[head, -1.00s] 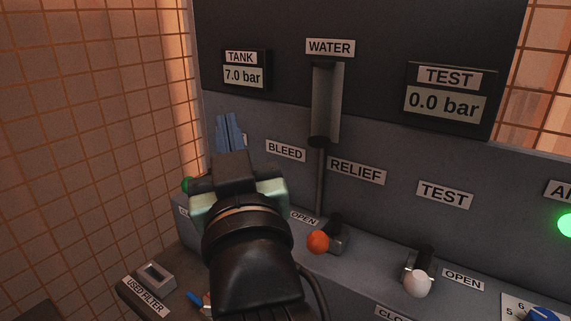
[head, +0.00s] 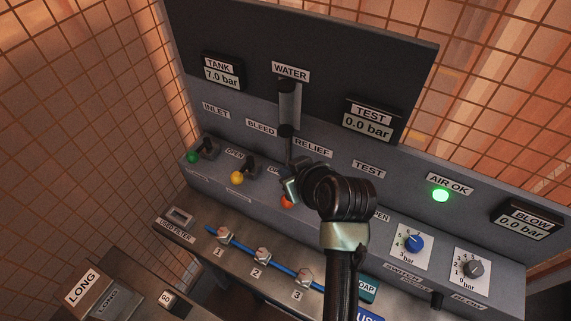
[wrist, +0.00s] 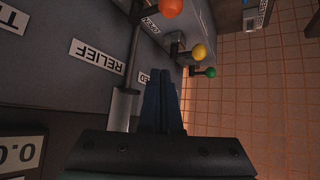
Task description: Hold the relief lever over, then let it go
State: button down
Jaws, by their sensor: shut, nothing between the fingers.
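The relief lever has an orange ball knob (head: 286,202), partly hidden by my arm in the head view. In the wrist view the knob (wrist: 171,8) shows at the top edge, ahead of my fingers. My gripper (wrist: 161,75) is shut and empty, with its blue fingers together and apart from the knob. It points at the panel near the RELIEF label (wrist: 97,57). In the head view my fingers are mostly hidden behind my wrist, close above the orange knob. The RELIEF label also shows in the head view (head: 313,147).
The yellow bleed knob (head: 237,179) and green inlet knob (head: 193,158) stand left of the relief lever. The TANK display (head: 221,71) reads 7.0 bar and TEST (head: 367,125) 0.0 bar. The AIR OK lamp (head: 440,195) is green. My arm hides the test lever.

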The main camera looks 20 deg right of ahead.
jog(key=shift+s+f+g+p, duration=0.15)
jog(key=shift+s+g+p, duration=0.25)
jog(key=shift+s+p, duration=0.45)
jog(key=p+x, duration=0.1)
jog(key=x, duration=0.9)
jog(key=shift+a, duration=0.1)
jog(key=s+p, duration=0.2)
jog(key=s, duration=0.1)
jog(key=shift+s+f, duration=0.15)
jog(key=shift+s+f+p, duration=0.15)
jog(key=shift+s+p, duration=0.15)
jog(key=shift+s, duration=0.1)
jog(key=shift+f+y, duration=0.15)
jog(key=shift+y, duration=0.15)
